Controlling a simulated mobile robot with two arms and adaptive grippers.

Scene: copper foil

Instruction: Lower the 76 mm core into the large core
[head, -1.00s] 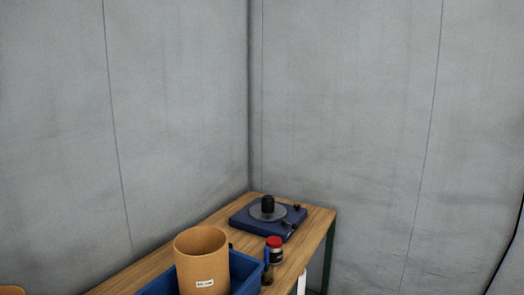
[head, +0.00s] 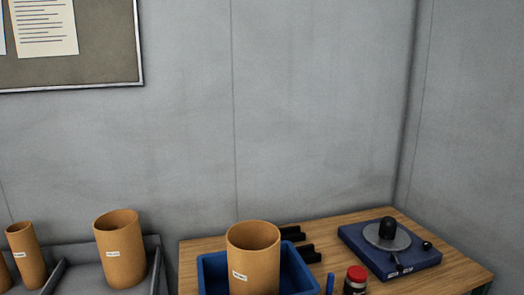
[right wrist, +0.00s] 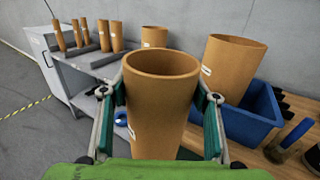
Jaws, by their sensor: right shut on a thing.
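My right gripper (right wrist: 160,97) is shut on a brown cardboard core (right wrist: 158,125), its fingers on either side, in the right wrist view. The held core is open at the top; I cannot read a size on it. The large core (head: 253,262) is a wide brown tube with a white label, upright in a blue bin (head: 212,272) on the wooden bench. It also shows in the right wrist view (right wrist: 232,68), right of and beyond the held core, apart from it. The large core's top is open; its base is hidden by the bin. My left gripper is not in view.
A grey shelf at left bears a wide core (head: 120,250) and several slimmer cores (right wrist: 104,35). Close to the bin stand a red-lidded jar (head: 356,278) and black blocks (head: 306,252). A blue turntable device (head: 390,250) sits at the bench's right.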

